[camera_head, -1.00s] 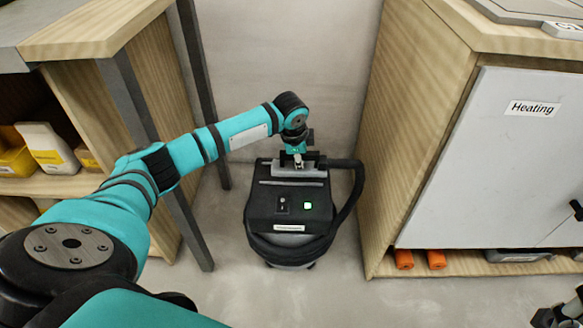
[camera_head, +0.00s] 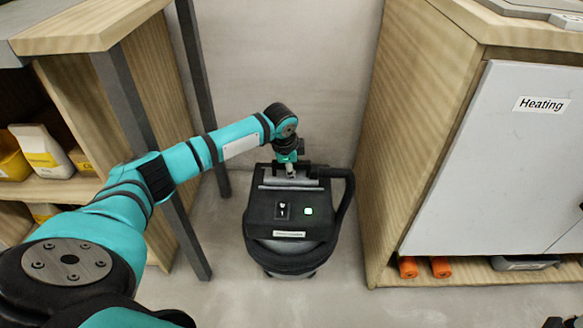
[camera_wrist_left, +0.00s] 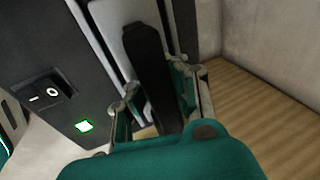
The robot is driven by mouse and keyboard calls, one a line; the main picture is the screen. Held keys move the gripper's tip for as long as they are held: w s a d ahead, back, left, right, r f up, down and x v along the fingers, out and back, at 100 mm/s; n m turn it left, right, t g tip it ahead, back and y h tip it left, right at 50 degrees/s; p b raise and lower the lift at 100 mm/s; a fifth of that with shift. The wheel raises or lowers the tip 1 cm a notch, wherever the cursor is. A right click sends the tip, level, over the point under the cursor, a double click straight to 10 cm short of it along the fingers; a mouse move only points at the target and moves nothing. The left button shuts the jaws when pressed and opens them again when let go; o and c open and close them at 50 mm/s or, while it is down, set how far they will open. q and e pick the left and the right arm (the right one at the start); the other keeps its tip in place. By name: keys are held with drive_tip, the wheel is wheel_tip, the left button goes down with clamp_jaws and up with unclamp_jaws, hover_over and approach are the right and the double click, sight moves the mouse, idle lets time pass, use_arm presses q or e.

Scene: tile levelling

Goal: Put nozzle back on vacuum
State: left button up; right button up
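The vacuum (camera_head: 290,215) is a black and grey box on the floor with a rocker switch and a lit green light. The nozzle (camera_head: 272,181) is a flat grey piece on its top, with the black hose (camera_head: 349,190) running to it from the right. My left gripper (camera_head: 290,170) comes down from above onto the nozzle. In the left wrist view its fingers (camera_wrist_left: 160,92) sit on either side of the nozzle's dark neck (camera_wrist_left: 148,62) and appear closed on it. Whether the nozzle is fully seated cannot be told. Only a dark bit at the bottom right edge may be my right gripper.
A wooden cabinet with a grey door marked Heating (camera_head: 541,104) stands close on the right. A wooden shelf unit (camera_head: 85,185) with dark metal legs stands on the left. The wall is close behind the vacuum. The floor in front is clear.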

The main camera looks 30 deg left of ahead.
use_arm(q)
drive_tip(key=o, duration=0.4)
drive_tip(key=shift+o, duration=0.2)
